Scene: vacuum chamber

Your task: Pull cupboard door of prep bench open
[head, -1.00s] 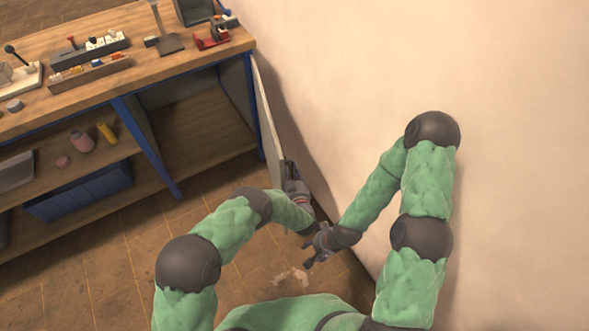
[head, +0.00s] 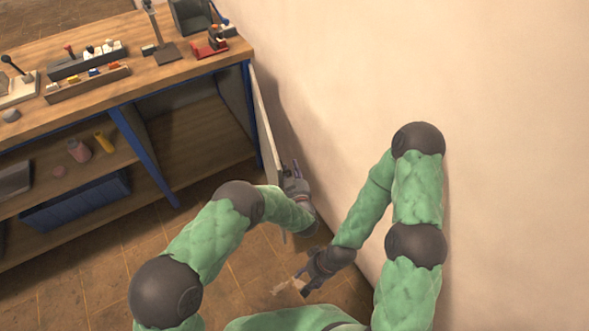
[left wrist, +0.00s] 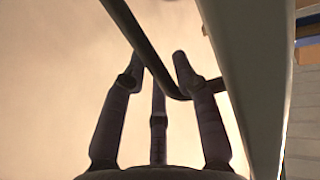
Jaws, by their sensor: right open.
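The prep bench (head: 150,87) has a wooden top and a blue frame. Its cupboard door (head: 266,125) stands swung out from the bench's right end, seen nearly edge-on, close to the wall. The left wrist view shows the pale door panel (left wrist: 248,70) at right and its dark bar handle (left wrist: 150,55). My left gripper (head: 292,172) is at the door's outer side. Its fingers (left wrist: 157,75) surround the handle bar, which crosses between them; whether they close on it is unclear. My right gripper (head: 302,280) is open and empty, low near the wall, apart from the door.
A plain beige wall (head: 480,80) runs close along the right side, beside the door and my right arm. The bench top carries racks and small tools. The shelf holds a blue bin (head: 78,200).

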